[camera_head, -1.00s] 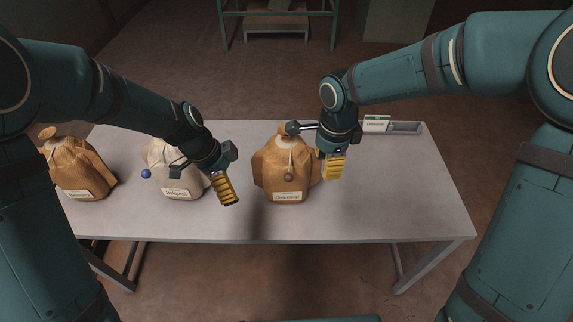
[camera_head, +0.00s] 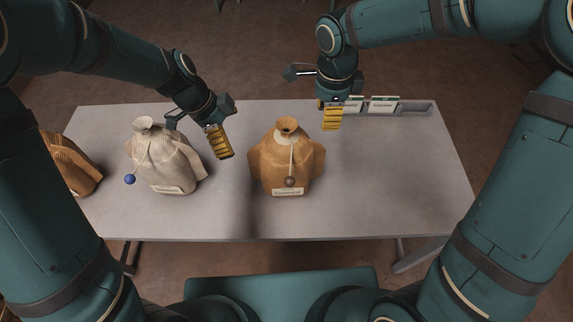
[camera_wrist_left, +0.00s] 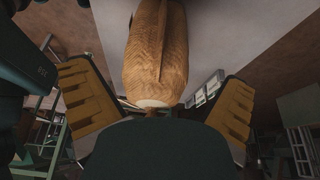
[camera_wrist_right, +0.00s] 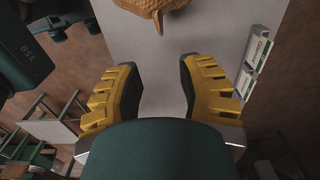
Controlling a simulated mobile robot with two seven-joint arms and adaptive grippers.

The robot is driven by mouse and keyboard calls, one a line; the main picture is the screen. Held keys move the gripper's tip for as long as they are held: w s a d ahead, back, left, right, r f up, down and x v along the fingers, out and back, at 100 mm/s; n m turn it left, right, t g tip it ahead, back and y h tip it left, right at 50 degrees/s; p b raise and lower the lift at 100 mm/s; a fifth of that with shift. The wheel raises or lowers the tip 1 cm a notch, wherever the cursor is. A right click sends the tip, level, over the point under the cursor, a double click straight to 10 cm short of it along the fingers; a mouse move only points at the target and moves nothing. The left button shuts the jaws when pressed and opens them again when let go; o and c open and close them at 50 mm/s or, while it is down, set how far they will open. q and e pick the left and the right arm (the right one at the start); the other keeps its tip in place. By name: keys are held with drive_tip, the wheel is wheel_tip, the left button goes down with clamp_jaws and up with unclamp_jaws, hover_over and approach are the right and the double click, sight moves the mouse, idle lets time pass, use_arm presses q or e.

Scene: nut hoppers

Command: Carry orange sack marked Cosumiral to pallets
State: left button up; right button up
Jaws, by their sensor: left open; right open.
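The orange sack (camera_head: 287,165) stands upright near the middle of the table, with a tied neck, a hanging brown bead and a front label too small to read surely. My left gripper (camera_head: 197,133) is open between the cream sack and the orange sack, touching neither visibly. In the left wrist view a tan sack (camera_wrist_left: 155,45) shows between its spread fingers; I cannot tell which sack. My right gripper (camera_head: 314,97) is open and empty, behind and right of the orange sack's neck. An orange-brown sack (camera_wrist_right: 155,8) shows at the top of the right wrist view. No pallets are visible.
A cream sack (camera_head: 163,160) with a blue bead stands left on the grey table (camera_head: 390,190). A striped brown sack (camera_head: 70,165) is at the far left, partly hidden by my arm. A holder with label cards (camera_head: 383,104) lies at the back right.

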sight(256, 160)
use_arm(q)
drive_tip(key=x, duration=1.3)
use_arm(e)
wheel_tip(256, 160, down, 13)
use_arm(q)
drive_tip(key=shift+c, duration=0.3)
use_arm(e)
drive_tip(key=shift+o, duration=0.3)
use_arm(q)
drive_tip(key=c, duration=0.5)
use_arm(e)
drive_tip(key=c, duration=0.5)
use_arm(q)
drive_tip(key=c, duration=0.5)
use_arm(e)
clamp_jaws()
use_arm(q)
clamp_jaws()
use_arm(e)
drive_tip(key=shift+a, duration=0.1)
